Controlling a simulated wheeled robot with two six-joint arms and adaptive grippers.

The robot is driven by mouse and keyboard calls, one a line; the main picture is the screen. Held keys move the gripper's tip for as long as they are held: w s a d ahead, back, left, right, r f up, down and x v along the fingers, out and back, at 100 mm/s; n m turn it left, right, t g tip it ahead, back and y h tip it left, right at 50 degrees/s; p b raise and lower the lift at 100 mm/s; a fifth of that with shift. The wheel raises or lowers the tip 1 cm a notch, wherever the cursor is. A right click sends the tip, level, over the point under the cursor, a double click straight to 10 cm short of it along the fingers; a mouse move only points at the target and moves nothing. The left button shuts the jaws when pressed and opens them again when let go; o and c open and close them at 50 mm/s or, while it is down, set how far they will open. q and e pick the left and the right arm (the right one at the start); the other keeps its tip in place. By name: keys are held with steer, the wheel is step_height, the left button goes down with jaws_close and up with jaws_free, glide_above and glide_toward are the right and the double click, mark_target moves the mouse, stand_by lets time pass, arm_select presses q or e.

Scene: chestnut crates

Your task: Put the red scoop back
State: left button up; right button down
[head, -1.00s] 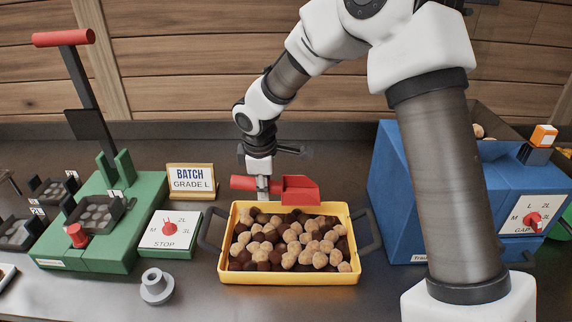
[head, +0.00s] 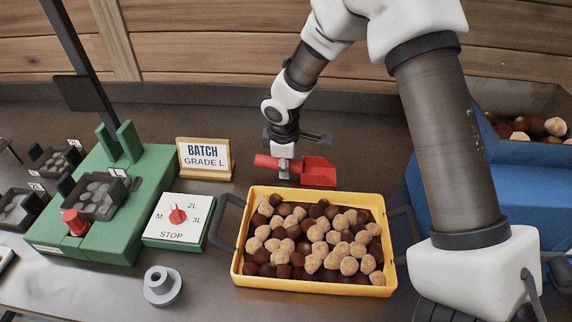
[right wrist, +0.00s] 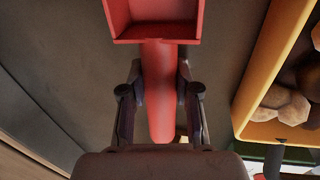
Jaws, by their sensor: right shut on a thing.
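The red scoop (head: 318,172) is in my right gripper (head: 285,170), behind the far edge of the yellow crate. In the right wrist view the scoop's red handle (right wrist: 160,90) lies between the two fingers of the right gripper (right wrist: 160,100), which are shut on it. The scoop's tray end points away from the palm and looks empty. In the head view the scoop is level, near the dark counter; I cannot tell whether it touches it. My left gripper is not in view.
The yellow crate (head: 312,285) of brown and tan chestnuts stands just in front of the scoop, its rim close by. The batch sign (head: 205,158) and a dial panel (head: 178,218) stand left. A green machine (head: 150,185) is farther left, a blue machine (head: 500,205) right. Dark counter behind the crate is free.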

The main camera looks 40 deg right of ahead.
steer(key=shift+s+f, duration=0.1)
steer(key=c, duration=0.8)
jaws_free()
steer(key=shift+c, duration=0.2)
step_height(320, 180, up, 12)
steer(key=s+a+p, duration=0.1)
steer(key=shift+s+a+p, duration=0.3)
steer(key=shift+s, duration=0.05)
